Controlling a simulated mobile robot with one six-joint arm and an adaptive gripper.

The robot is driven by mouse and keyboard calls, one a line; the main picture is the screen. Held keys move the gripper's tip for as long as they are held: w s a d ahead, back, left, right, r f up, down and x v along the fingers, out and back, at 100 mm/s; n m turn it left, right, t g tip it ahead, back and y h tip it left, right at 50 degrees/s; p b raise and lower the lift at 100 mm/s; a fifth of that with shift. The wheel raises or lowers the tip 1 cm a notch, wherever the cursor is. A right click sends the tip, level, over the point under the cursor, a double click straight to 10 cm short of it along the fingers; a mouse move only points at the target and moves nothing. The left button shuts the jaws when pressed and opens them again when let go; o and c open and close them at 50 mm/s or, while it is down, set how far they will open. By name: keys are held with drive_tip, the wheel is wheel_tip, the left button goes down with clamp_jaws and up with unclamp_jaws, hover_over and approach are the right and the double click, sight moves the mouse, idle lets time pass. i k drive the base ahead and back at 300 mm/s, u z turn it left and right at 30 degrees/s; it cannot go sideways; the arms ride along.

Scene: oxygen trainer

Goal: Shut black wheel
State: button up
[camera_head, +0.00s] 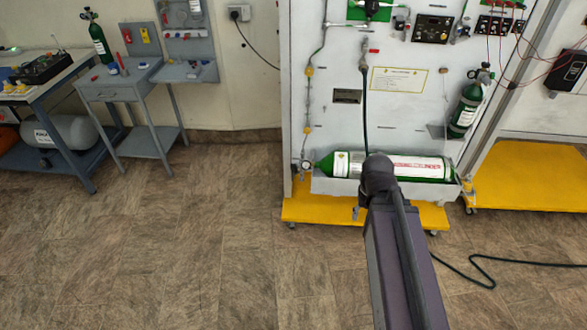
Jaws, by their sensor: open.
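No black wheel can be made out for certain. A small upright green cylinder (467,108) on the right of the trainer panel has a small dark fitting (485,66) at its top, which may be a black knob. A large green and white cylinder (427,168) lies in the tray at the panel's foot. A small round gauge or fitting (306,165) sits by its left end. My arm rises from the lower right and hides part of the large cylinder. My gripper is not seen; the arm's far end is hidden behind its own joint.
The white trainer panel (397,115) stands on a yellow wheeled base (320,211). A second yellow base (530,185) is at right. A dark cable (510,262) lies on the floor at lower right. Grey benches (130,82) stand at left. The floor at left and centre is clear.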

sight(294, 168)
drive_tip(key=z, duration=0.05)
drive_tip(key=i, duration=1)
drive_tip(key=u, duration=0.05)
